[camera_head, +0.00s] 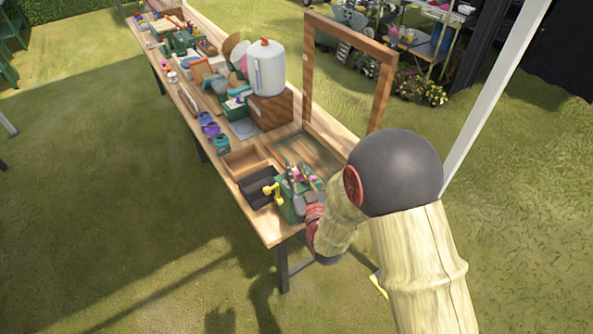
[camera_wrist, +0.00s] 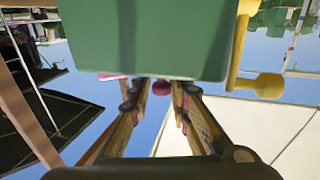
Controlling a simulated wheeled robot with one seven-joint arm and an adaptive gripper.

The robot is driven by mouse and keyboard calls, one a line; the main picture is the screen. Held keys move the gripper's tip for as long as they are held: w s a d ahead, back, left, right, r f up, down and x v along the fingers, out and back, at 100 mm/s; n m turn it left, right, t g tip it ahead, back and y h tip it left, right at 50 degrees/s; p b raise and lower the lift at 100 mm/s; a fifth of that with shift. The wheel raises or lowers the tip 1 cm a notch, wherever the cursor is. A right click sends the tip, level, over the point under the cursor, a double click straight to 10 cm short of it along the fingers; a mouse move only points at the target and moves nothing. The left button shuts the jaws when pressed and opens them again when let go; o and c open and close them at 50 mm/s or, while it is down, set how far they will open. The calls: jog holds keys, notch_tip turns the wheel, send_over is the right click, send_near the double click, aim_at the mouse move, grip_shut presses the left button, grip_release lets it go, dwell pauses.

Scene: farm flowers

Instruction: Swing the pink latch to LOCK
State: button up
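A green box (camera_head: 288,207) stands near the front end of the long wooden table, with a yellow handle (camera_head: 271,190) on its left side. The box (camera_wrist: 150,40) fills the top of the wrist view, with the yellow handle (camera_wrist: 262,86) at its right. A round pink knob (camera_wrist: 162,88), which looks like part of the pink latch, shows at the box's edge. My gripper (camera_wrist: 160,92) is open, its fingers on either side of the knob with visible gaps. In the head view my gripper (camera_head: 304,178) is over the box and hides part of it. The LOCK marking cannot be made out.
A black tray (camera_head: 247,190) and a wooden tray (camera_head: 228,166) lie left of the box. A wooden frame (camera_head: 309,75) rises behind it. A white canister (camera_head: 267,68), jars and tools crowd the table farther back. The lawn around the table is open.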

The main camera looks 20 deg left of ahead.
grip_shut()
jog(key=shift+d+f+b, duration=0.1)
jog(key=shift+b, duration=0.25)
jog(key=shift+f+n+g+y+b, duration=0.1)
jog(key=shift+n+g+y+b, duration=0.2)
jog(key=shift+n+y+b, duration=0.15)
jog(key=shift+s+d+n+g+y+b, duration=0.1)
jog(key=shift+s+n+g+y+b, duration=0.4)
jog(key=shift+n+g+y, duration=0.3)
jog(key=shift+o, duration=0.8)
grip_release()
jog(key=shift+d, duration=0.1)
jog(key=shift+o, duration=1.4)
